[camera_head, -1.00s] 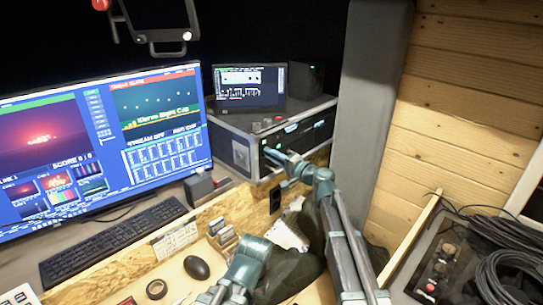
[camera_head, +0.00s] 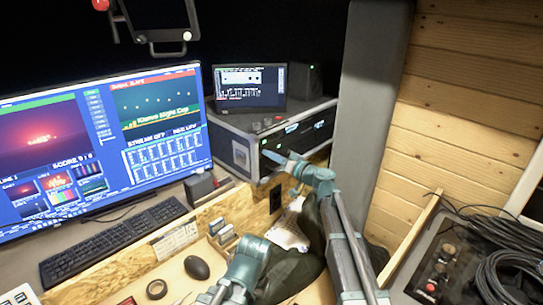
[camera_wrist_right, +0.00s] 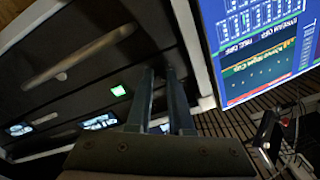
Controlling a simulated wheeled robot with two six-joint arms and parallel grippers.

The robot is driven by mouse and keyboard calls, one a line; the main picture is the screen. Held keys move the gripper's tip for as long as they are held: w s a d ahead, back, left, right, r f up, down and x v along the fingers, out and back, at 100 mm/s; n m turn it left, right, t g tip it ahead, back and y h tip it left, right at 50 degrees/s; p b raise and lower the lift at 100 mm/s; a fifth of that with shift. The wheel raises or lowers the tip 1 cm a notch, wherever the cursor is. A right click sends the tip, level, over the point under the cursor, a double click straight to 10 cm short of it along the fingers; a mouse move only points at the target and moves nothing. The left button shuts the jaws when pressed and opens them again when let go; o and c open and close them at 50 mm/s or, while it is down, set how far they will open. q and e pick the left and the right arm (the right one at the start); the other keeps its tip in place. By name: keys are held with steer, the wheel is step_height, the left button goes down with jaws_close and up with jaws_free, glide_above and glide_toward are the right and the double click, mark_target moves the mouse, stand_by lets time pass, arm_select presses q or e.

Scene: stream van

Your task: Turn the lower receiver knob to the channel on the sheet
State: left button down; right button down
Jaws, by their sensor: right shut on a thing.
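My right gripper (camera_head: 268,155) is at the front of the grey rack case (camera_head: 233,122), below its lit displays (camera_head: 290,128). In the right wrist view its two fingers (camera_wrist_right: 162,75) reach to the dark front panel (camera_wrist_right: 60,75), near a small green light (camera_wrist_right: 118,91). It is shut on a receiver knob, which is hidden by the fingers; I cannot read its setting. A white printed sheet (camera_head: 288,236) lies by dark cloth below the right arm; its text is too small to read. My left gripper (camera_head: 214,297) is low in the head view, its fingertips unclear.
A large monitor (camera_head: 150,112) and keyboard (camera_head: 110,240) stand left of the case. A small screen (camera_head: 250,88) sits on top of it. A mouse (camera_head: 196,267) and tape roll (camera_head: 156,289) lie on the desk. A grey pillar (camera_head: 370,90) stands close on the right.

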steer(key=shift+s+n, duration=0.1)
steer(key=shift+n, duration=1)
steer(key=c, duration=0.8)
jaws_free()
steer(key=v, duration=1.3)
steer(key=shift+s+d, duration=0.25)
steer(key=shift+d, duration=0.05)
